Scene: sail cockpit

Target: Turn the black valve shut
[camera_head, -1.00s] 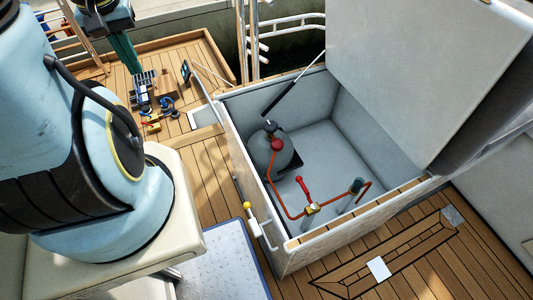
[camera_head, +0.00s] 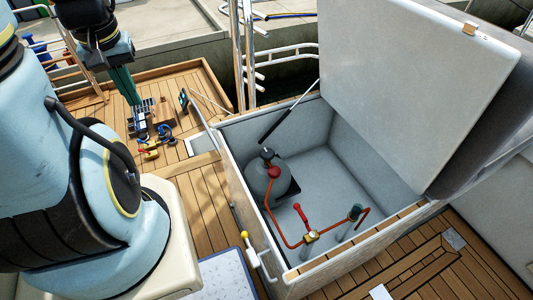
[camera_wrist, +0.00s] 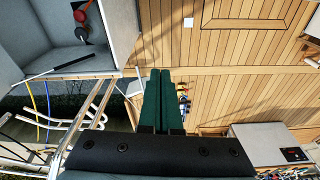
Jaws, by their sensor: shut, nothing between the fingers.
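The black valve (camera_head: 267,153) is a small black knob on top of a grey gas bottle (camera_head: 262,188), which stands in the far left corner of the open locker (camera_head: 350,165). A red round part (camera_head: 274,172) sits just beside the knob, with an orange hose running from it. In the wrist view the bottle (camera_wrist: 82,34) shows at the top left with a black part and a red part; which black part is the knob I cannot tell clearly. My gripper (camera_head: 132,98) has green fingers, shut and empty, outside the locker and well apart from the valve. The wrist view shows the fingers (camera_wrist: 160,75) side by side.
The locker lid (camera_head: 410,80) stands open, held by a dark strut (camera_head: 285,115). A red-handled brass valve (camera_head: 306,225) and a yellow-knobbed lever (camera_head: 248,245) are at the locker's near side. Tools (camera_head: 150,130) lie on the deck near my gripper. Metal rails (camera_head: 285,50) rise behind.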

